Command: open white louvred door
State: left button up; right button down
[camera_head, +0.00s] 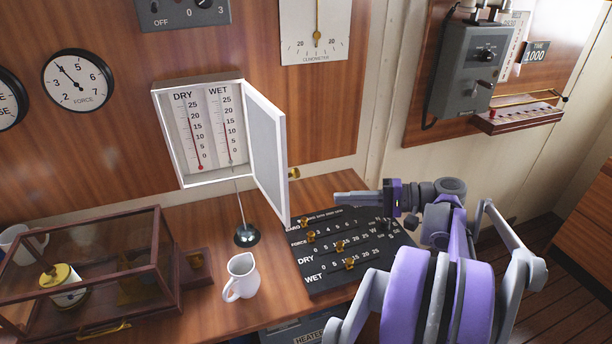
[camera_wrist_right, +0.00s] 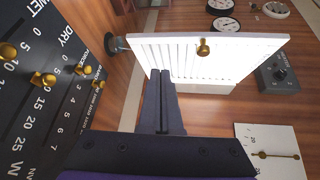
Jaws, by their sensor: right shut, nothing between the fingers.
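The white louvred door (camera_head: 268,155) is hinged on a white box (camera_head: 172,140) on the wood wall and stands swung out well away from it. Inside the box two thermometers marked DRY and WET show. A brass knob (camera_head: 294,174) sits on the door's outer face. In the right wrist view the louvred door (camera_wrist_right: 250,50) and its brass knob (camera_wrist_right: 203,47) lie beyond the fingers. My right gripper (camera_head: 338,198) is shut and empty, to the right of the door and apart from the knob; its fingers (camera_wrist_right: 160,75) also show in the wrist view. My left gripper is not in view.
A black slider board (camera_head: 335,262) lies on the desk below my right gripper. A white jug (camera_head: 241,277), a dark round-based stand (camera_head: 247,235) and a glass case (camera_head: 85,265) stand to the left. A grey wall unit (camera_head: 465,70) hangs at the upper right.

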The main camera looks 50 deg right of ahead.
jog(key=s+d+r+t, duration=0.3)
jog(key=s+d+r, duration=0.1)
jog(key=r, duration=0.1)
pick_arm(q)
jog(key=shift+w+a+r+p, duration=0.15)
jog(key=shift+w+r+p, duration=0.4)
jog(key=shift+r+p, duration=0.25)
pick_arm(e)
jog(key=s+a+f+x, duration=0.1)
jog(key=a+x, duration=0.1)
jog(key=x, duration=1.1)
jog(key=shift+r+h, duration=0.3)
jog(key=shift+r, duration=0.05)
jog(key=shift+a, duration=0.1)
